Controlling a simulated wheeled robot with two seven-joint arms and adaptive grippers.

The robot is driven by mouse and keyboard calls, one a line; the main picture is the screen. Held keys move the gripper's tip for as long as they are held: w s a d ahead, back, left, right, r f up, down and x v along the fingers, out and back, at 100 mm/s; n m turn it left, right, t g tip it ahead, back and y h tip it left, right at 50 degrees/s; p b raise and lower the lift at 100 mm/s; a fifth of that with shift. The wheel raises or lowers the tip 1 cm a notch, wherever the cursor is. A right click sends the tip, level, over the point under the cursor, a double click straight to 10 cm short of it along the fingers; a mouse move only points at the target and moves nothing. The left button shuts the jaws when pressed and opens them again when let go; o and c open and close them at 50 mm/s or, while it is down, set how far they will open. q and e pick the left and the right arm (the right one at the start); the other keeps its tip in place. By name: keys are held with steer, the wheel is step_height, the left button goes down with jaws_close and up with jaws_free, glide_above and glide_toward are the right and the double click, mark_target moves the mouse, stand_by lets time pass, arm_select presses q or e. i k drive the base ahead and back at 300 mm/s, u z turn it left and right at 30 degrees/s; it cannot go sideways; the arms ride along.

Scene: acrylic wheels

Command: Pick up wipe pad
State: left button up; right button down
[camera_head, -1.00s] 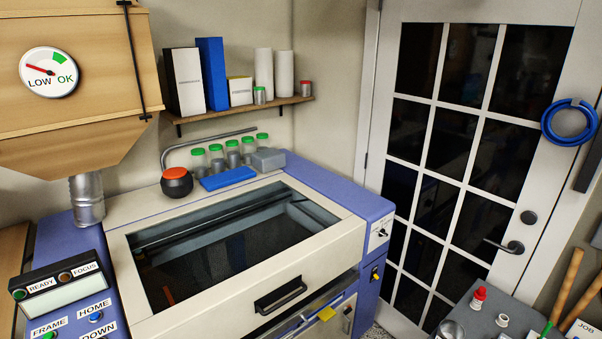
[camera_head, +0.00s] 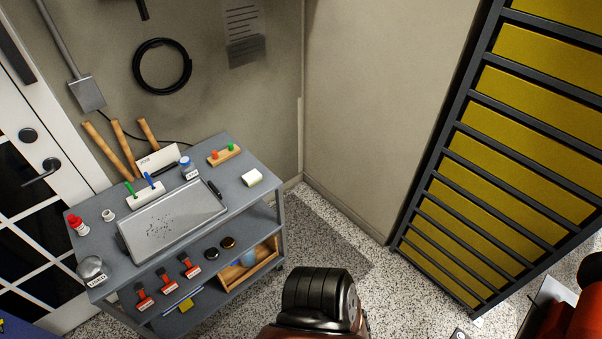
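A small cream-white pad (camera_head: 252,178), which looks like the wipe pad, lies flat near the right end of the grey cart's top (camera_head: 235,150). Nothing touches it, and the surface around it is bare. No gripper fingers show in the head view, so both of my grippers are out of sight.
The cart top also holds a metal tray (camera_head: 170,222), a wooden block with coloured pegs (camera_head: 224,155), a small jar (camera_head: 187,166) and a red-capped bottle (camera_head: 77,224). A yellow slatted rack (camera_head: 510,150) stands right. Speckled floor (camera_head: 330,225) lies open between them.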

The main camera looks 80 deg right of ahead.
mark_target(253, 177)
steer(key=z, duration=2.2)
